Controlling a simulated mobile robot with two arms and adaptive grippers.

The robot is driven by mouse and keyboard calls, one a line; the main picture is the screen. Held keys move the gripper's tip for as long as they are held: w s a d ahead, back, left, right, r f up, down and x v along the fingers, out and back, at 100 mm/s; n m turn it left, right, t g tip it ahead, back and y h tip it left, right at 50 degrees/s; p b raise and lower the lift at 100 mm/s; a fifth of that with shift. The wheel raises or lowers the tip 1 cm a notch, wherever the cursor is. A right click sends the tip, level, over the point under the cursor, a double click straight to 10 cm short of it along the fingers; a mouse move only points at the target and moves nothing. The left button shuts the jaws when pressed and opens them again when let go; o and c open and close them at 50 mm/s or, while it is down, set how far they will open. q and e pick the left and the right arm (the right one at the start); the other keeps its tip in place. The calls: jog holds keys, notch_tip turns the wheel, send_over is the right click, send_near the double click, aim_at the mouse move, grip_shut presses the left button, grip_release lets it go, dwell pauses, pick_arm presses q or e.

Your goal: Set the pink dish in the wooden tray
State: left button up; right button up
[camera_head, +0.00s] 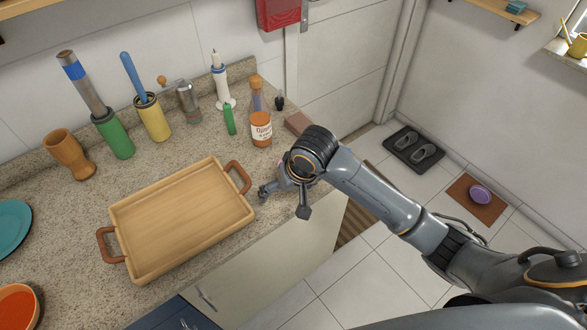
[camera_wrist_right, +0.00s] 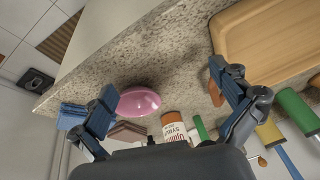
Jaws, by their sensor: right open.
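The pink dish (camera_wrist_right: 138,101) lies on the speckled counter in the right wrist view, between my open fingers and closer to the left one. In the head view it is almost wholly hidden behind my right gripper. My right gripper (camera_head: 284,199) is open and empty above the counter, to the right of the tray; its two fingers also show in the wrist view (camera_wrist_right: 170,98). The wooden tray (camera_head: 182,218) lies empty on the counter, with brown handles at its ends; part of it shows in the wrist view (camera_wrist_right: 262,42). My left gripper is not in view.
A wooden vase (camera_head: 69,154) and teal plate (camera_head: 10,228) are at left. The counter edge runs in front.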

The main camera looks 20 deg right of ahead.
jog(key=w+d+r+m+h, duration=0.2)
jog(key=w+d+r, duration=0.2)
jog(key=r, duration=0.5)
jog(key=x, duration=0.2)
jog(key=p+x, duration=0.1)
jog(key=x, duration=0.5)
jog(key=shift+w+d, duration=0.25)
jog(key=shift+w, duration=0.05)
jog(key=shift+w+f+p, duration=0.3)
jog(key=shift+f+p, duration=0.15)
jog(key=shift+p, duration=0.1)
jog(key=p+x, duration=0.1)
jog(key=x, duration=0.3)
jog(key=shift+w, duration=0.25)
jog(key=shift+d, duration=0.1)
jog(key=shift+c, duration=0.4)
jog(key=c, duration=1.1)
jog(key=shift+r, duration=0.1)
